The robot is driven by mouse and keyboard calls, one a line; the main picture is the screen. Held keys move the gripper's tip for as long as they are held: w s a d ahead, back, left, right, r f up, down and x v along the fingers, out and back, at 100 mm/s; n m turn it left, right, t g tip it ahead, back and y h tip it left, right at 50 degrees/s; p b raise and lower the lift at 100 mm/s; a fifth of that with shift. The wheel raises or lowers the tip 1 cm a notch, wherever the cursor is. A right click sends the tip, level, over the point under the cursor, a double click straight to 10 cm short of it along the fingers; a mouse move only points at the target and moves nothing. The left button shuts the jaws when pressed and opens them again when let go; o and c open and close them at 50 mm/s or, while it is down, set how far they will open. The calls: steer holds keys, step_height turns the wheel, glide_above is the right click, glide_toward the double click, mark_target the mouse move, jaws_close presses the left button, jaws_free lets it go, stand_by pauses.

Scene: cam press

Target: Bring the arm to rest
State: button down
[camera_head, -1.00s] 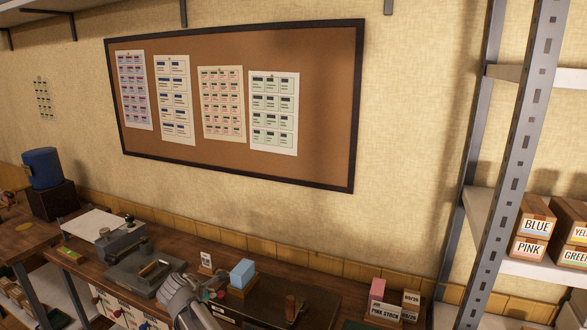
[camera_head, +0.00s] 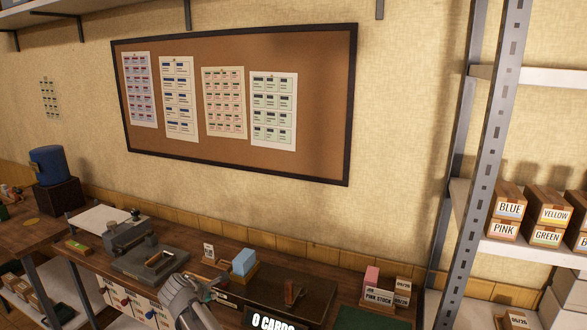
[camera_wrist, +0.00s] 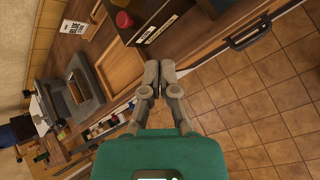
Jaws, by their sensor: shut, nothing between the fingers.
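My gripper (camera_wrist: 159,78) shows in the wrist view with its two grey fingers together and nothing between them. It hangs beside the workbench, over the edge of the bench and the tiled floor. In the head view a grey part of my arm (camera_head: 186,298) stands at the bottom, in front of the bench. The fingertips cannot be made out there.
The press (camera_head: 148,256) stands on the bench (camera_head: 226,262) to the left of my arm. A blue block (camera_head: 244,261) and a pink stock holder (camera_head: 378,293) are to its right. A metal shelf (camera_head: 480,160) with boxes stands far right. The floor (camera_wrist: 265,100) is clear.

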steer(key=s+d+f+m+g, duration=0.2)
steer(key=d+m, duration=0.3)
steer(key=d, duration=0.7)
steer(key=s+d+f+m+g, duration=0.1)
steer(key=d+f+m+g, duration=0.15)
steer(key=d+m, duration=0.6)
steer(key=s+d+m+g+y, duration=0.1)
steer(key=s+d+m, duration=0.4)
steer(key=d, duration=0.5)
steer(key=s+d+f+m+g+y, duration=0.1)
steer(key=s+d+m+g, duration=0.2)
steer(key=s+d, duration=0.5)
steer(key=d+m, duration=0.1)
steer(key=d, duration=0.2)
steer(key=shift+d+m+y, duration=0.15)
steer(key=shift+m+y, duration=0.2)
steer(key=shift+y, duration=0.05)
